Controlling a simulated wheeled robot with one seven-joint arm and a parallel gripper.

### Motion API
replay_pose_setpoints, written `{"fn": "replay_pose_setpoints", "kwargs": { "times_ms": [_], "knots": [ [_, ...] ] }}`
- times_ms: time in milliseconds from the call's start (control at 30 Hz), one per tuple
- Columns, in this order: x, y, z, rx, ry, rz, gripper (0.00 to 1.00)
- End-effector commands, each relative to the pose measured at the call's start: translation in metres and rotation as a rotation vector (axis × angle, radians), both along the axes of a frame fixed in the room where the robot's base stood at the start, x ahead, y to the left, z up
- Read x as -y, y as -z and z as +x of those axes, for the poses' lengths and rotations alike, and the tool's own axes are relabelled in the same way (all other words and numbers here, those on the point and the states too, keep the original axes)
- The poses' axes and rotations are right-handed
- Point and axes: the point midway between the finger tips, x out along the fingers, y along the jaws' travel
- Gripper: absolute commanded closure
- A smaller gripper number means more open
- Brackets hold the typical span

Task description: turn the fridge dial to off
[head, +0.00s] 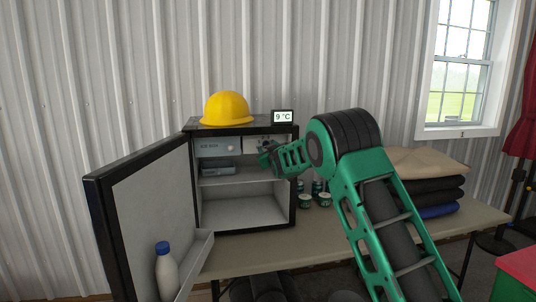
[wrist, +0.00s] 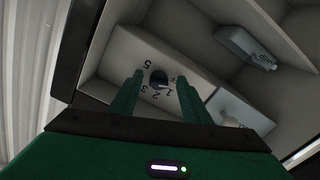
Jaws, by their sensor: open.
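The small fridge (head: 246,229) stands on the table with its door (head: 145,215) swung wide open to the left. The dial (wrist: 158,80) is a dark round knob on a pale panel (wrist: 130,50) inside the fridge, with black numerals around it, among them 5, 3, 2 and 1. I cannot tell for sure where its pointer stands. My gripper (head: 270,157) is open at the upper right of the fridge opening. In the wrist view its two green fingers (wrist: 159,84) lie on either side of the dial; contact cannot be judged.
An ice box compartment (head: 212,149) sits left of the panel, with a grey container (head: 218,169) below it. A yellow hard hat (head: 228,108) and a 9 °C display (head: 283,117) stand on top. A bottle (head: 166,270) sits in the door shelf. Small cans (head: 305,201) stand right of the fridge.

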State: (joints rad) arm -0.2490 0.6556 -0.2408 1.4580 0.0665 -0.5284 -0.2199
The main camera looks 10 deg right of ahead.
Motion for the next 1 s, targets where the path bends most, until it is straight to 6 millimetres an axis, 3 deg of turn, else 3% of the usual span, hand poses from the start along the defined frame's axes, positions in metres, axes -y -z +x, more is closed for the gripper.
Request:
{"fn": "replay_pose_setpoints", "kwargs": {
  "times_ms": [167, 600, 800, 1000],
  "knots": [
    [-0.001, -0.001, -0.017, 0.0, 0.0, 0.0, 0.57],
    [0.0, 0.001, -0.089, -0.003, 0.0, 0.0, 0.57],
    [0.0, 0.002, -0.103, -0.004, 0.0, 0.0, 0.57],
    [0.0, 0.002, -0.105, -0.004, -0.001, 0.0, 0.57]
  ]
}}
